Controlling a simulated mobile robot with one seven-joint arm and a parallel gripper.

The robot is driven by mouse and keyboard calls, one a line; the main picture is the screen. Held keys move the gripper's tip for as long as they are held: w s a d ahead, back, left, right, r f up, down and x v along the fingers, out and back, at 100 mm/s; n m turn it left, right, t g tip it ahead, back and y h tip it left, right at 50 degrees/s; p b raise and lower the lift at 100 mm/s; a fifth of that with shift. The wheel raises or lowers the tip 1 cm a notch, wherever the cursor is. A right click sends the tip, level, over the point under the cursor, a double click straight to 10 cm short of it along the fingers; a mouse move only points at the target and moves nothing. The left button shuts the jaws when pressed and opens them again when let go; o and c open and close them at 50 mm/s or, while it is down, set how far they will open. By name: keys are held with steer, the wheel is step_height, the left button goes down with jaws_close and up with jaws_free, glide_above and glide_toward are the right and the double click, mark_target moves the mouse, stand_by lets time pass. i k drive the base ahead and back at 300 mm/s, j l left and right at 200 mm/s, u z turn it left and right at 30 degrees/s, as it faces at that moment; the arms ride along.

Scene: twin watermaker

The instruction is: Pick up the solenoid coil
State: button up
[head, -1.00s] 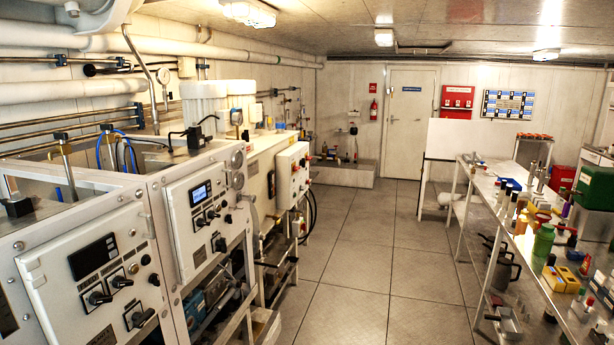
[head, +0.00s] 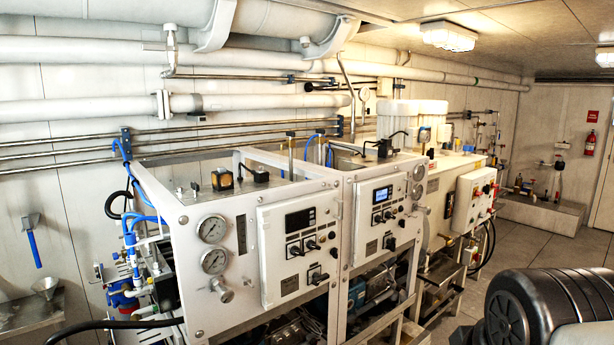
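I cannot say for sure which part is the solenoid coil. Small black block-shaped parts stand on top of the white machine frames. One dark block with a brass-coloured face (head: 222,179) sits on the near frame's open top. A second black block (head: 260,174) is just right of it. A black part with a cable (head: 384,148) sits farther back on the second frame. All are too small to identify. My gripper is not in view; only a dark ribbed part, likely of my arm, shows at the lower right, apart from these blocks.
The near cabinet (head: 290,250) has gauges and switches on its front. Blue hoses (head: 130,235) and a black cable run at its left end. Pipes (head: 80,112) cross the wall above. A steel shelf with a funnel (head: 45,285) is at far left.

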mark_target(221, 179)
steer(key=u, duration=1)
